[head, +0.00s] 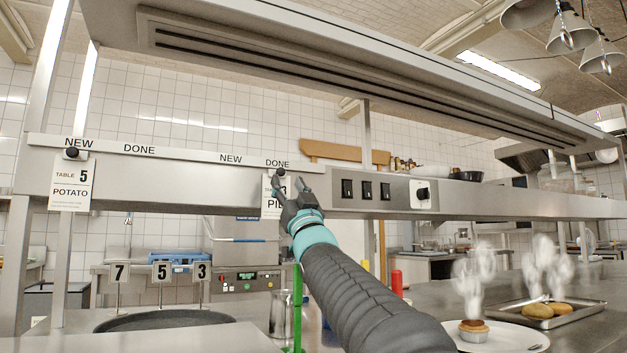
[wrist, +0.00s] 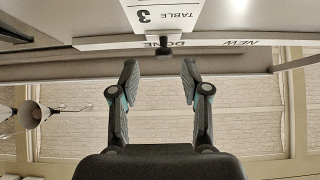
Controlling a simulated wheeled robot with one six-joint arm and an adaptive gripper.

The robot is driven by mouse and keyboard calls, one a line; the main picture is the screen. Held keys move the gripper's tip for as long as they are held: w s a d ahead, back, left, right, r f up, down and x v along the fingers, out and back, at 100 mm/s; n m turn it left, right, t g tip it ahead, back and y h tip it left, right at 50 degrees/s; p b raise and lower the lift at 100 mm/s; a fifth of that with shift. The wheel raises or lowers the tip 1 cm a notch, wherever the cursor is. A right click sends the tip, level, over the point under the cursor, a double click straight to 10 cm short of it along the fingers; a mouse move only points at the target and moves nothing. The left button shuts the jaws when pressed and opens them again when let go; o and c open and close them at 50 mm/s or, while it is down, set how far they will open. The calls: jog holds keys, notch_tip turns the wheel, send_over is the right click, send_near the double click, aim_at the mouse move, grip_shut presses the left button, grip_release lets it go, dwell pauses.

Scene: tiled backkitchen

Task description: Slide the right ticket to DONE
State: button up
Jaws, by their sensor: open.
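The right ticket (head: 267,206), a white card reading TABLE 3 in the wrist view (wrist: 180,14), hangs on the rail under the right DONE label (head: 277,163). My gripper hides part of its text in the head view. Its black knob (wrist: 163,46) is at the DONE label in the wrist view. My gripper (head: 290,182) is open, its two fingers apart and empty. In the wrist view the gripper (wrist: 160,72) has the knob lined up between its fingers but beyond their tips, not touching. The right NEW label (head: 231,159) has no ticket under it.
The left ticket (head: 70,185), TABLE 5 POTATO, hangs under the left NEW label. Switches (head: 366,190) and a dial (head: 422,194) sit on the panel to the right of my gripper. Steaming food (head: 473,331) stands on the counter below right. The space before the rail is clear.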

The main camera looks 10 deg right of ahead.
jog(key=s+d, duration=0.3)
jog(key=s, duration=0.9)
jog(key=shift+f, duration=0.3)
jog(key=shift+s, duration=0.15)
